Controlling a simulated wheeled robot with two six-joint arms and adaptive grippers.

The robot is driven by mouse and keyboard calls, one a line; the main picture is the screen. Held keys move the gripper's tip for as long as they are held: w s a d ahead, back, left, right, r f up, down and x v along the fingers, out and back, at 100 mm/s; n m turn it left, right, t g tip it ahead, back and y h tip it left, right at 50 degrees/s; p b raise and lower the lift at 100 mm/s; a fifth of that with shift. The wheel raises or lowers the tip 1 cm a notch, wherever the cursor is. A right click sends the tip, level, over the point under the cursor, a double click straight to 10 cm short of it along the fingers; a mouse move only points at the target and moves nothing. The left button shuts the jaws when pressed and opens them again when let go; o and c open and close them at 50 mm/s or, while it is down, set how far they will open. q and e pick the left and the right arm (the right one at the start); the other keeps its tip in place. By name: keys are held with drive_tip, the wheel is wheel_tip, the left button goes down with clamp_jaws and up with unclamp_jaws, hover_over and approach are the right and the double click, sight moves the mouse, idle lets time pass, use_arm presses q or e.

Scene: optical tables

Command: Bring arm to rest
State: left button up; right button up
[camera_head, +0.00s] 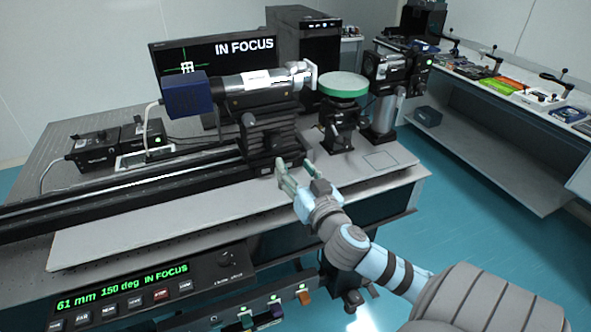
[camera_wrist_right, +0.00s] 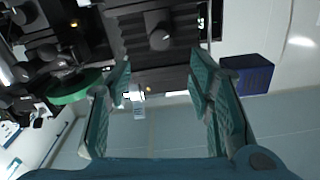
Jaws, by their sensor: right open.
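My right gripper (camera_head: 300,172) is open and empty, over the front part of the optical table (camera_head: 140,238), just in front of the black carriage on the rail. Its two green-padded fingers stand wide apart in the right wrist view (camera_wrist_right: 160,95), with nothing between them touching the pads. My right arm reaches in from the lower right of the head view. My left gripper does not show in either view.
A camera tube (camera_head: 255,84) with a blue block (camera_head: 186,94) sits on the rail. A green disc (camera_head: 343,84) stands on a mount to the right. The monitor (camera_head: 213,55) reads IN FOCUS. A control panel (camera_head: 150,290) fronts the table. A side bench (camera_head: 510,95) stands right, beyond open floor.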

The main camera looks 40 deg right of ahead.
drive_tip(key=shift+f, duration=0.1)
idle(0.3)
drive_tip(key=s+a+f+g, duration=0.2)
drive_tip(key=s+f+g, duration=0.35)
drive_tip(key=f, duration=0.55)
drive_tip(key=s+a+f+n+g+y, duration=0.35)
drive_tip(key=s+a+f, duration=0.3)
drive_tip(key=s, duration=0.25)
drive_tip(key=s+a+f+n+g+y, duration=0.2)
drive_tip(key=s+a+f+n+g, duration=0.15)
drive_tip(key=s+a+f, duration=0.5)
drive_tip(key=s+d+f+g, duration=0.1)
drive_tip(key=d+f, duration=0.1)
drive_tip(key=f, duration=0.6)
drive_tip(key=d+f+g, duration=0.1)
drive_tip(key=d+f, duration=0.2)
drive_tip(key=f, duration=0.6)
drive_tip(key=s+f+g, duration=0.1)
drive_tip(key=s+f, duration=1.2)
drive_tip(key=s, duration=0.2)
drive_tip(key=shift+d+f+m, duration=0.2)
drive_tip(key=shift+d+m, duration=0.05)
drive_tip(key=shift+m, duration=0.15)
drive_tip(key=shift+h, duration=0.25)
